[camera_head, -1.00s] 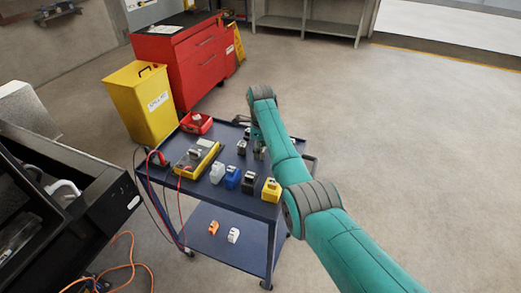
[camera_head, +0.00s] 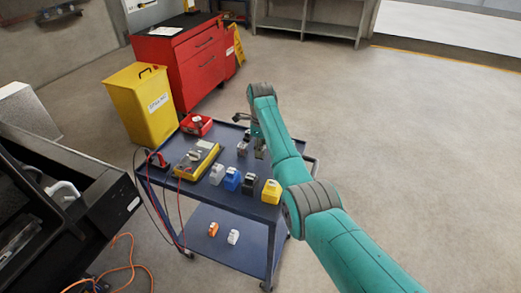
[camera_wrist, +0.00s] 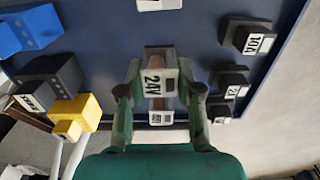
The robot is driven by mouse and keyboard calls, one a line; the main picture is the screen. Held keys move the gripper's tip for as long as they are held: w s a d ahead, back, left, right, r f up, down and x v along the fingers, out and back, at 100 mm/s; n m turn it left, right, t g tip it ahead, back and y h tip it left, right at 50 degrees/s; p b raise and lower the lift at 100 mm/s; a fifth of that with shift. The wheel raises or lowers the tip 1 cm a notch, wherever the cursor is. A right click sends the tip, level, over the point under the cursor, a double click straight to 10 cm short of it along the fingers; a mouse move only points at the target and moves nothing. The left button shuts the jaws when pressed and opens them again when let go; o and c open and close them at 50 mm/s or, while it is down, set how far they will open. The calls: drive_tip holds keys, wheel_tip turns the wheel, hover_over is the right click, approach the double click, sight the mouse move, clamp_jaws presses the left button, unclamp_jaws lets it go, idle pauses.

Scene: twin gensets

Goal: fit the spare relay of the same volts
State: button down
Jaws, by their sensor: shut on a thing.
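My gripper (camera_wrist: 160,90) is shut on a small relay (camera_wrist: 153,83) with a white label reading 24V, which fills the gap between the fingers in the wrist view. A second white label shows lower on it, too small to read. In the head view the gripper end of my teal arm is over the right rear part of the blue cart (camera_head: 215,243), and the arm hides part of the top there. Whether the held relay touches the cart top is not clear. Several dark blocks with white labels stand right of the gripper in the wrist view, one marked 10A (camera_wrist: 248,39).
White (camera_head: 217,174), blue (camera_head: 232,178), black (camera_head: 250,183) and yellow (camera_head: 271,191) blocks line the cart's front edge. An open dark cabinet (camera_head: 95,205) is at left.

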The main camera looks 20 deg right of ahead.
drive_tip(key=shift+r, duration=0.65)
drive_tip(key=shift+r, duration=0.1)
drive_tip(key=shift+r, duration=2.4)
drive_tip(key=shift+r, duration=0.1)
